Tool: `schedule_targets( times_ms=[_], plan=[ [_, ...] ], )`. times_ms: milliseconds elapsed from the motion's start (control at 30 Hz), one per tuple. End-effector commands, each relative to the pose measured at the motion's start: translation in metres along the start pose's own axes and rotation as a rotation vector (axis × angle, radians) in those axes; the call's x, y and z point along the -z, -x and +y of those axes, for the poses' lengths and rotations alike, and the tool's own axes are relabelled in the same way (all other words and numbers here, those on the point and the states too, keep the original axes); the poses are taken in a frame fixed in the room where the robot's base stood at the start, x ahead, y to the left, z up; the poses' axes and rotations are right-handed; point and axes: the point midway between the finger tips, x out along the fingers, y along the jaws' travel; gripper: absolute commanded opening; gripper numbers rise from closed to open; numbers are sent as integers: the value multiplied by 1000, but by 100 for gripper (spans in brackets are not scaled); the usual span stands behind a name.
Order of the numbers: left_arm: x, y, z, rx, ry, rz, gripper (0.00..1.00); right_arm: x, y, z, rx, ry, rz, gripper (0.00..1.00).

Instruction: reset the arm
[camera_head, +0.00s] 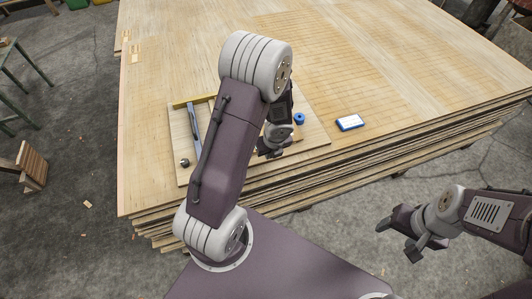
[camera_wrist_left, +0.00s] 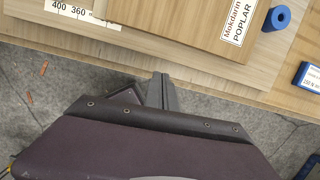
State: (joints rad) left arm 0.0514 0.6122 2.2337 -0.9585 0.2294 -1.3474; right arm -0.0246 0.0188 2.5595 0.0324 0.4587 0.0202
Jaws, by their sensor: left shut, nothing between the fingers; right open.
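My left arm rises from my base and bends over the veneer stack (camera_head: 400,75) in the head view. My left gripper (camera_head: 272,152) hangs near the front edge of the stack, partly hidden by its own arm. In the left wrist view its fingers (camera_wrist_left: 162,90) are shut with nothing between them, with the stack's edge and grey floor beyond. My right gripper (camera_head: 402,243) is open and empty, off the front right of the stack, over the floor.
A board (camera_head: 318,133) on the stack carries a blue roll (camera_head: 299,119), a metal tool (camera_head: 193,125) and a small dark knob (camera_head: 184,163). A blue-and-white box (camera_head: 350,122) lies right of it. A labelled wooden block (camera_wrist_left: 185,18) shows in the wrist view. The stack's right side is clear.

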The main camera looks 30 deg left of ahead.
Motion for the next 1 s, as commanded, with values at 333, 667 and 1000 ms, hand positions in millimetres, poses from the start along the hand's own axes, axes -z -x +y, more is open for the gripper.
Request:
schedule_targets(
  times_ms=[333,667,1000],
  plan=[
    [1,26,0,-1,-1,1,0,1,17,0,0,0,-1,64],
    [-8,45,-8,30,-1,-23,0,2,26,-1,0,0,-1,64],
    [30,186,20,89,1300,115,0,6,62,-1,0,0,-1,64]
  ],
)
